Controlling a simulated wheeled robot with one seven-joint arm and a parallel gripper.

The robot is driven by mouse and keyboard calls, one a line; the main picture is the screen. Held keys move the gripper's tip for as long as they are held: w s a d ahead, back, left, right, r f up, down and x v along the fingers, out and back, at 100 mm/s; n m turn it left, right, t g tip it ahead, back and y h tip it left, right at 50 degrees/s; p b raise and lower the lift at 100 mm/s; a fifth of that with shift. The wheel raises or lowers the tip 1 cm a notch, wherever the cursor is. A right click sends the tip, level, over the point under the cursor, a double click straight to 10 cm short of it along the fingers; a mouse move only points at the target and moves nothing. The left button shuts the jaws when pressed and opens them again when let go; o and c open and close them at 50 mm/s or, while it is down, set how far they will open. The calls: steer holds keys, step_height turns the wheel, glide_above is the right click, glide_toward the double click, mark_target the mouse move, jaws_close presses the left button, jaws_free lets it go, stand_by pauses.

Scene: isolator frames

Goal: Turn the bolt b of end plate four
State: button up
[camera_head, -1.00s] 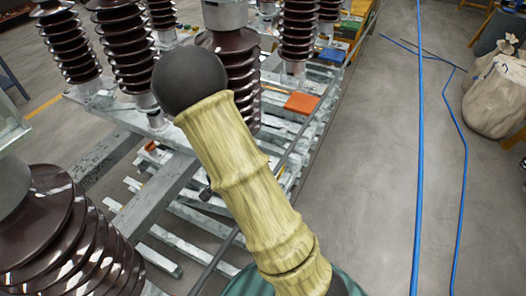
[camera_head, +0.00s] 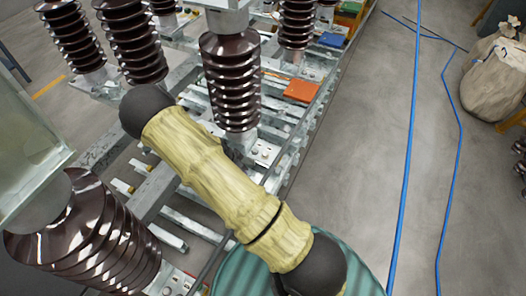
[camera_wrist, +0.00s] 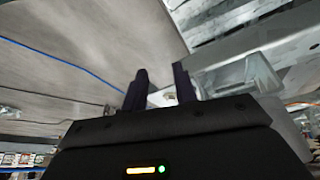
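In the wrist view my gripper (camera_wrist: 162,88) points away from the camera with its two dark fingers apart. A small pale, blurred piece (camera_wrist: 162,98) shows between the fingers; I cannot tell whether it is the bolt or whether the fingers touch it. A grey metal plate or beam (camera_wrist: 225,55) with a recess lies just right of and beyond the fingers. In the head view my gripper does not show, and my yellowish arm crosses the middle. I cannot pick out end plate four or its bolt b there.
Brown ribbed insulators (camera_head: 232,85) stand on a galvanized frame (camera_head: 150,190). A large insulator (camera_head: 85,235) and pale metal box (camera_head: 25,150) are close at left. An orange plate (camera_head: 301,90) lies on the frame. Blue cables (camera_head: 408,150) cross open floor at right, near a sack (camera_head: 495,80).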

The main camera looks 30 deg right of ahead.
mark_target(265, 154)
steer(key=w+d+p, duration=0.1)
steer(key=d, duration=0.2)
steer(key=w+d, duration=0.1)
steer(key=d, duration=0.3)
steer(key=w+d+p, duration=0.1)
steer(key=d, duration=0.3)
steer(key=shift+w+d+p, duration=0.1)
steer(key=shift+w+p, duration=0.2)
steer(key=shift+d+f, duration=0.1)
steer(key=shift+f, duration=0.45)
jaws_close()
